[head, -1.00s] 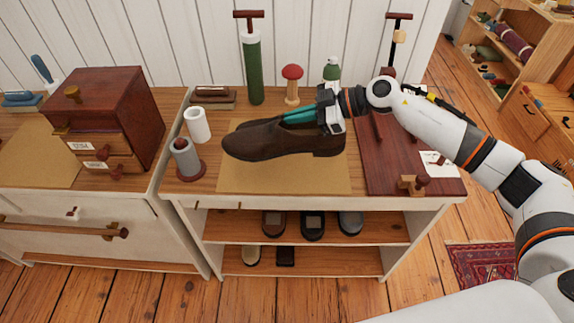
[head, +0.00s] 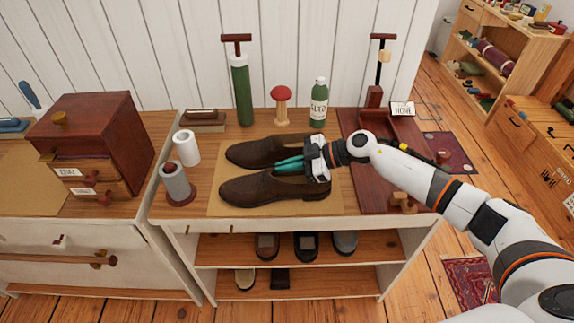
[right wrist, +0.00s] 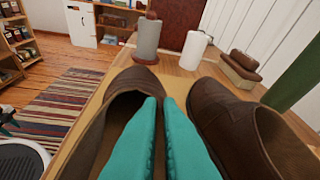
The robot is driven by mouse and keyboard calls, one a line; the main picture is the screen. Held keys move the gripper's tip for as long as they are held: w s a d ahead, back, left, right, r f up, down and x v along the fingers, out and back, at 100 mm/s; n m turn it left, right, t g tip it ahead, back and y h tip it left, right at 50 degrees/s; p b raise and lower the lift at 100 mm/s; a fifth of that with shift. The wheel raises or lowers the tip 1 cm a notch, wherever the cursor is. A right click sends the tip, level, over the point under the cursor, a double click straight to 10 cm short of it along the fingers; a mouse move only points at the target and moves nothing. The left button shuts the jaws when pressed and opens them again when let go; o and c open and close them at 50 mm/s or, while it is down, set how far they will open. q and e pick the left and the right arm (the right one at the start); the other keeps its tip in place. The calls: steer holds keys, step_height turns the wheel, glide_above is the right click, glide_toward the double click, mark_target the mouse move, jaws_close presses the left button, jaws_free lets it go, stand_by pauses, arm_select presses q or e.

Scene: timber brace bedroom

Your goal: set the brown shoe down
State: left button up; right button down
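Two brown shoes lie side by side on the tan mat (head: 220,209), toes to the left. The front brown shoe (head: 275,189) is at or just above the mat; I cannot tell if its sole touches. It is on the left in the right wrist view (right wrist: 92,136). The back shoe (head: 252,152) is on the right there (right wrist: 235,120). My right gripper (head: 290,164) has its teal fingers close together on the front shoe's inner side wall, one finger inside the opening and one outside. The gripper hides part of both shoes. My left gripper is not in view.
A grey spool (head: 176,182) and a white roll (head: 186,148) stand left of the mat. A brush (head: 205,120), green cylinder (head: 242,90), red mushroom (head: 281,100) and green bottle (head: 318,105) stand behind. A dark red board (head: 372,190) lies right. Shoes sit on shelves below.

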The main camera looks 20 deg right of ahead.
steer(key=c, duration=2)
jaws_free()
steer(key=shift+f, duration=0.15)
steer(key=o, duration=0.4)
steer(key=shift+d+r, duration=0.2)
steer(key=b+v, duration=0.1)
steer(key=v, duration=1)
steer(key=shift+s+d+r, duration=0.2)
steer(key=shift+d, duration=0.05)
